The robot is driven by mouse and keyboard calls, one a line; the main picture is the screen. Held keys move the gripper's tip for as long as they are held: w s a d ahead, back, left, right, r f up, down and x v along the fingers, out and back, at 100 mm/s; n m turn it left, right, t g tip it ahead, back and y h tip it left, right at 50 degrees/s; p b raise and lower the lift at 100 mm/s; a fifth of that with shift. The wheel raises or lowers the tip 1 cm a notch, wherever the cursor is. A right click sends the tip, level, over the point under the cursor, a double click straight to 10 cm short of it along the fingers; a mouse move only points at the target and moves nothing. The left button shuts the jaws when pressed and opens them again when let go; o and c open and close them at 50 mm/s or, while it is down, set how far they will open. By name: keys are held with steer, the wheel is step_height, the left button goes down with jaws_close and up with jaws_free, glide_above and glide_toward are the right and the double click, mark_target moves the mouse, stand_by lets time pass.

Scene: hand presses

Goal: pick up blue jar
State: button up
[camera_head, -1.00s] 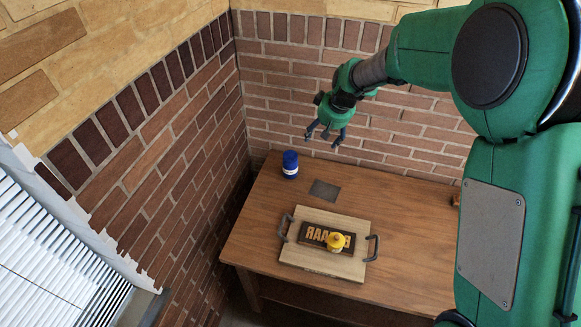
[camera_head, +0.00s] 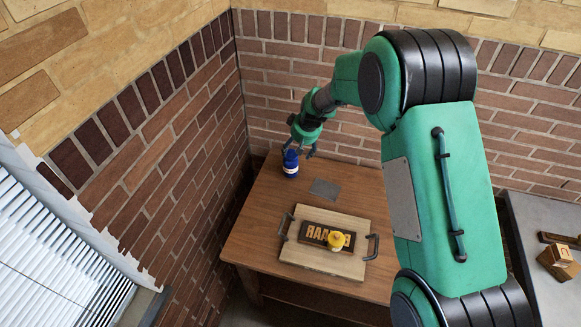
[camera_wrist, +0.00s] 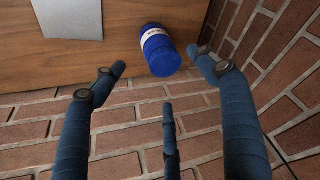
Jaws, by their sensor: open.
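The blue jar (camera_head: 291,169) with a white label band stands on the wooden table's back left corner in the head view. In the wrist view the jar (camera_wrist: 161,55) lies beyond and between my fingers, apart from them as far as I can tell. My gripper (camera_head: 301,152) is open and empty, just above and behind the jar in the head view. Its spread dark-blue fingers (camera_wrist: 165,85) show in the wrist view. The fingers partly overlap the jar's top in the head view.
A grey square plate (camera_head: 325,188) lies right of the blue jar. Brick walls stand close behind and left. A grey table (camera_head: 540,220) holds a wooden block (camera_head: 559,262).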

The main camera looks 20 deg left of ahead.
mark_target(293, 156)
steer(key=shift+f, duration=0.1)
steer(key=shift+b+x, duration=0.35)
steer(key=shift+x, duration=3.9)
steer(key=shift+x, duration=2.55)
steer(key=shift+s, duration=0.1)
steer(key=c, duration=1.7)
steer(key=shift+c, duration=0.5)
